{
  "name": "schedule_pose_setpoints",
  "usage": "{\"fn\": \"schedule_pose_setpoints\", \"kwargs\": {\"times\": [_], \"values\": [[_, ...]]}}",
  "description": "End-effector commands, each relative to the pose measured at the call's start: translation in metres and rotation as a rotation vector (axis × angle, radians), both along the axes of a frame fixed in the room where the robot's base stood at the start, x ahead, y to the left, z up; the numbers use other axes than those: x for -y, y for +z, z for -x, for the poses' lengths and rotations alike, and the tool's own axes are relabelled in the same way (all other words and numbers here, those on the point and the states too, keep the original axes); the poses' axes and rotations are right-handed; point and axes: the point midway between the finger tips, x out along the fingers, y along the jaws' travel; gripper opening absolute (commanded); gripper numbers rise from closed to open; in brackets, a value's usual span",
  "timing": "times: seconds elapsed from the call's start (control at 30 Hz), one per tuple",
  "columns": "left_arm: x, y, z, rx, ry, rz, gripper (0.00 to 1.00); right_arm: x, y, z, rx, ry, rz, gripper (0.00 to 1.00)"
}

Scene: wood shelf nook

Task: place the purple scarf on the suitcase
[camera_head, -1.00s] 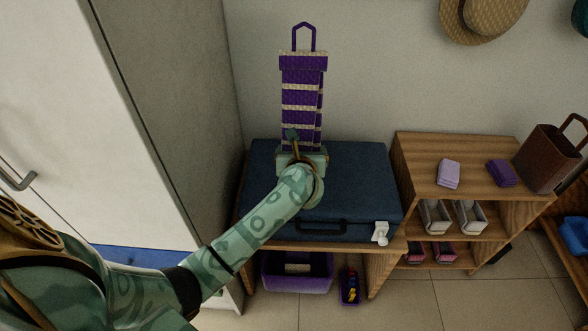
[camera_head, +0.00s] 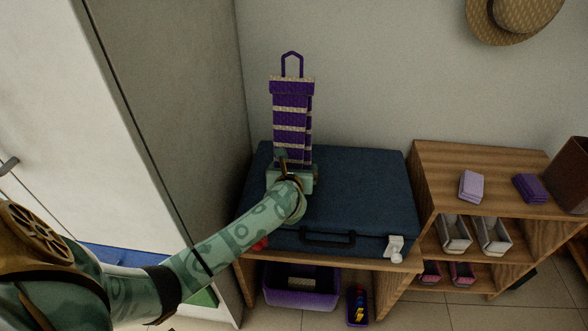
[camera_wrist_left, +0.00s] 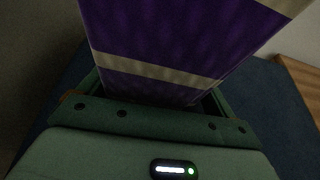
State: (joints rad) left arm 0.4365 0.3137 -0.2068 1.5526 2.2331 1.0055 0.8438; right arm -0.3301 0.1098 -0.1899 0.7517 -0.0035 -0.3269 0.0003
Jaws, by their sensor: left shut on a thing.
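The purple scarf (camera_head: 291,122), with beige stripes and a purple loop at its top, stands upright above the left part of the blue suitcase (camera_head: 362,180). My left gripper (camera_head: 290,172) is shut on its lower end. In the left wrist view the scarf (camera_wrist_left: 180,50) rises between the fingers of the left gripper (camera_wrist_left: 150,105), with the suitcase (camera_wrist_left: 275,115) behind and below. The suitcase lies flat and closed. The gripper hides the scarf's bottom, so I cannot tell whether it touches the suitcase. My right gripper is not in view.
The suitcase lies on a wooden bench (camera_head: 384,264) with a purple bin (camera_head: 300,300) below. A tall cabinet (camera_head: 190,100) stands close on the left. A wooden shelf (camera_head: 445,165) on the right holds folded lilac (camera_head: 472,187) and purple (camera_head: 530,188) cloths. A hat (camera_head: 513,18) hangs above.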

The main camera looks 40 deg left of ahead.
Motion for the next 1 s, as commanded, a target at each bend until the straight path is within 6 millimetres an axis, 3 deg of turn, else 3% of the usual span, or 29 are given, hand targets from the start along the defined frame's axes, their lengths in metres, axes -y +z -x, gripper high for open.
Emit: {"fn": "schedule_pose_setpoints", "kwargs": {"times": [0.07, 0.1, 0.47, 0.7, 1.0], "values": [[0.0, -0.004, 0.0, -0.001, 0.0, 0.001, 0.66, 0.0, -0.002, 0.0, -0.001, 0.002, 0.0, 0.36], [0.0, -0.003, 0.0, -0.001, 0.0, 0.001, 0.99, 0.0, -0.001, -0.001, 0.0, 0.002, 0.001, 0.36], [0.005, 0.007, 0.007, 0.001, -0.001, 0.002, 1.0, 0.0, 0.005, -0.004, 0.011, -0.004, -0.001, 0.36], [0.031, 0.032, 0.049, 0.004, 0.0, 0.004, 1.0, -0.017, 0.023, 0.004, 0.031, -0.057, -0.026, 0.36], [0.056, 0.047, 0.09, 0.002, 0.0, 0.001, 1.0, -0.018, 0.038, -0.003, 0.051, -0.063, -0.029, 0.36]]}}
